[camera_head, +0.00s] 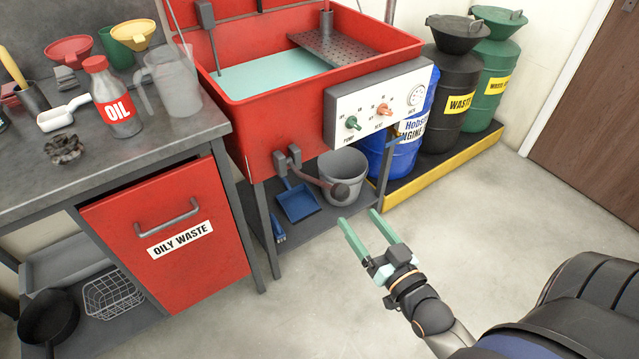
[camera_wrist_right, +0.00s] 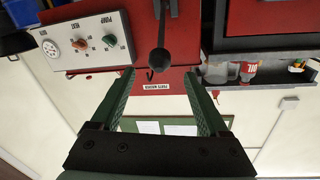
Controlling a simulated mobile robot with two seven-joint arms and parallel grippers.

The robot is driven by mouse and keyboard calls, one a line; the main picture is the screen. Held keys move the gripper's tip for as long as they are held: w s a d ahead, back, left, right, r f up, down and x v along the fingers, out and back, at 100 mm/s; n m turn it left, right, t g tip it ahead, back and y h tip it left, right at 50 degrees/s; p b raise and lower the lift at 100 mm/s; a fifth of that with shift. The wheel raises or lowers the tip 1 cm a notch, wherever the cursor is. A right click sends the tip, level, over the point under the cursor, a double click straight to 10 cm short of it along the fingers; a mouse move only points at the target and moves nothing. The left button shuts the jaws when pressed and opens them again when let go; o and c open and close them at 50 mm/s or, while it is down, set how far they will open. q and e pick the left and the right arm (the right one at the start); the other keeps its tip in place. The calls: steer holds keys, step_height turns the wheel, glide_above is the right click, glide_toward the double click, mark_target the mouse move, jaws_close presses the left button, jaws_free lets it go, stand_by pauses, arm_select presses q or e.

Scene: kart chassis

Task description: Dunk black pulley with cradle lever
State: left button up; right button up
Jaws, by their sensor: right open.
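The red parts washer (camera_head: 262,121) holds pale teal liquid (camera_head: 270,72). A perforated dark cradle plate (camera_head: 335,46) sits at the back right of its basin. The cradle lever (camera_head: 340,191) has a dark round knob and sticks out from a bracket low on the washer's front. In the right wrist view the lever (camera_wrist_right: 158,60) appears between my finger lines, beyond the tips. My right gripper (camera_head: 358,217) is open and empty, in front of and below the knob, apart from it. My left gripper is out of view.
The grey workbench (camera_head: 110,160) carries an oil bottle (camera_head: 116,98), a clear jug (camera_head: 172,82) and a white scoop (camera_head: 62,113). A grey bucket (camera_head: 335,170) and blue dustpan (camera_head: 297,202) sit below the washer. The floor in front is clear.

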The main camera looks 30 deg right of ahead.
steer(key=w, duration=0.4)
steer(key=w+b, duration=0.1)
steer(key=w, duration=0.7)
steer(key=shift+w+d, duration=0.25)
steer(key=shift+d, duration=0.1)
steer(key=shift+c, duration=0.3)
jaws_close()
stand_by(0.7)
